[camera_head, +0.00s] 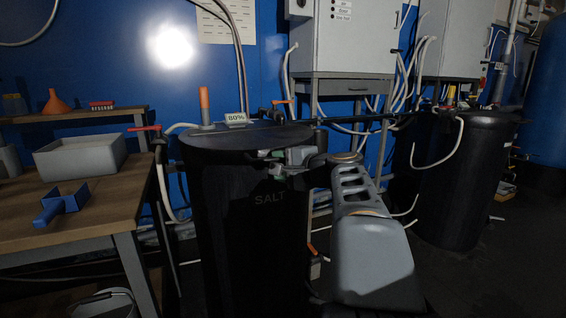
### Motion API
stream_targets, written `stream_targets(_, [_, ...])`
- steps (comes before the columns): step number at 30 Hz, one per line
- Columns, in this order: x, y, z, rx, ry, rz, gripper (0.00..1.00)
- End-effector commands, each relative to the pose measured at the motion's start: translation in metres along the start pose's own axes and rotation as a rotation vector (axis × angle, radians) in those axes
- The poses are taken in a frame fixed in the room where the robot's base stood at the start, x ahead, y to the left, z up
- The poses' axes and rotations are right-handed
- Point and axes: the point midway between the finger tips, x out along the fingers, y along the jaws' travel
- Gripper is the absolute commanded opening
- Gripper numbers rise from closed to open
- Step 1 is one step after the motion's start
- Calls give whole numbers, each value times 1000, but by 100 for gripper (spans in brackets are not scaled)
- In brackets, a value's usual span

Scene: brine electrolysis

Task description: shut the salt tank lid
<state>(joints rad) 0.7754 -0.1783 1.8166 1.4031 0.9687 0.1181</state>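The salt tank (235,225) is a tall black drum in the middle of the camera_head view, with the word SALT on its front. Its dark round lid (245,137) lies across the top, flat or nearly so. I cannot tell whether it is fully seated at the rim. My gripper (270,162) is at the front right of the tank's upper edge, just below the lid's rim. It is small and dark here, and I cannot tell whether it touches the lid or whether its fingers are apart.
A wooden workbench (88,208) at the left holds a grey bin (80,156) and a blue bracket-like object (61,204). An 80% sign (236,118) and an orange-topped pipe (205,105) stand behind the lid. Another black tank (462,190) stands at the right.

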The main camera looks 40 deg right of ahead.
Motion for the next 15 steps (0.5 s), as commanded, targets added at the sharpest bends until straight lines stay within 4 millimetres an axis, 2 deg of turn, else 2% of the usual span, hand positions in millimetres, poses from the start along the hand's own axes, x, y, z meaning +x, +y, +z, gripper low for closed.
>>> stream_targets(1, [3, 9, -2, 11, -3, 16, 41])
stream_targets(10, [-1, 7, -4, 11, 4, 15, 42])
stream_targets(15, [-22, 5, -5, 11, 12, 13, 42])
